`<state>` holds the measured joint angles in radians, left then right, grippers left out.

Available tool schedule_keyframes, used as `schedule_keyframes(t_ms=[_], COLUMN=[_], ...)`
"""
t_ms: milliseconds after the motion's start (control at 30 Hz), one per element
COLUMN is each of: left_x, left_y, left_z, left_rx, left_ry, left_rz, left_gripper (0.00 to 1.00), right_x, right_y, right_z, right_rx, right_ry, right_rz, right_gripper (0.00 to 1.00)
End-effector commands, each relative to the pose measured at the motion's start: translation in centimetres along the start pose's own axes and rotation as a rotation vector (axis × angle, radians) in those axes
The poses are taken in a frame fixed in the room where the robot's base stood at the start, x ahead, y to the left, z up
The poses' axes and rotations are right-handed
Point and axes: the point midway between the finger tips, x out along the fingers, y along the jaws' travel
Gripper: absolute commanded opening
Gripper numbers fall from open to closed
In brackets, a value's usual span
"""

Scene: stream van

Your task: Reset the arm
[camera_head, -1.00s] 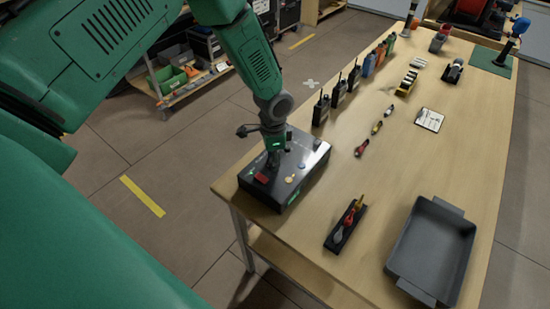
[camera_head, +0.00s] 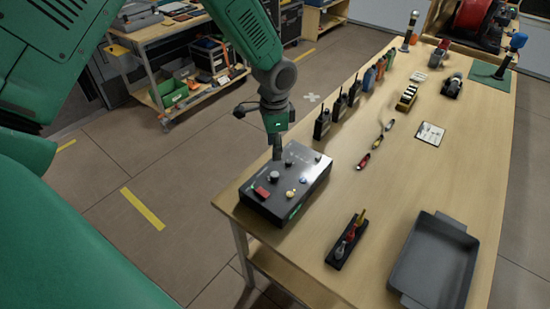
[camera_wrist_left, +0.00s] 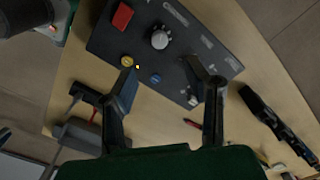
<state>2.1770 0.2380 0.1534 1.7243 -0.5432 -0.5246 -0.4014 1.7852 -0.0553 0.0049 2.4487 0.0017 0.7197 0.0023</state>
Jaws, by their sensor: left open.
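My left gripper (camera_head: 278,150) hangs pointing down above the dark control box (camera_head: 268,212) on the near left corner of the table. In the left wrist view the gripper (camera_wrist_left: 164,80) has its two fingers apart with nothing between them, and the box (camera_wrist_left: 182,62) lies beneath. The box top carries a red button (camera_wrist_left: 122,16), a grey knob (camera_wrist_left: 160,38), a yellow button (camera_wrist_left: 127,61), a blue button (camera_wrist_left: 155,78) and a white-tipped switch (camera_wrist_left: 193,99). The right gripper is not in view.
On the wooden table (camera_head: 387,200) are several radios (camera_head: 339,105), a black holder with tools (camera_head: 345,242), a grey tray (camera_head: 432,262), a small white card (camera_head: 430,133) and small coloured tools (camera_head: 377,147). A shelf cart (camera_head: 185,85) stands left. The table middle is mostly clear.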

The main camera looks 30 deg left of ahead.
Motion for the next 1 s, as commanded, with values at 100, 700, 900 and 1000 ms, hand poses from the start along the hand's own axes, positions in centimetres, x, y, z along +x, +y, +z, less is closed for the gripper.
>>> schedule_keyframes(t_ms=[100,700,900,1000], left_x=[-0.8,-0.7,4.8,9.0], left_y=[0.0,0.3,5.7,10.7], left_z=[0.0,0.1,2.0,4.7], left_rx=[0.001,-0.003,-0.107,-0.236], left_ry=[-0.001,0.0,0.026,0.041], left_rz=[0.001,0.005,0.077,0.127], left_gripper=[0.43,0.43,0.43,0.43], right_x=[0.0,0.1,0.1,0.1], right_y=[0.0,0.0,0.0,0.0], right_z=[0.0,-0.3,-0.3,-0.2], right_rx=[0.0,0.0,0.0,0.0], right_ry=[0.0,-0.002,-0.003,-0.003], right_rz=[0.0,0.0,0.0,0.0], right_gripper=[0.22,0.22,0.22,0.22])
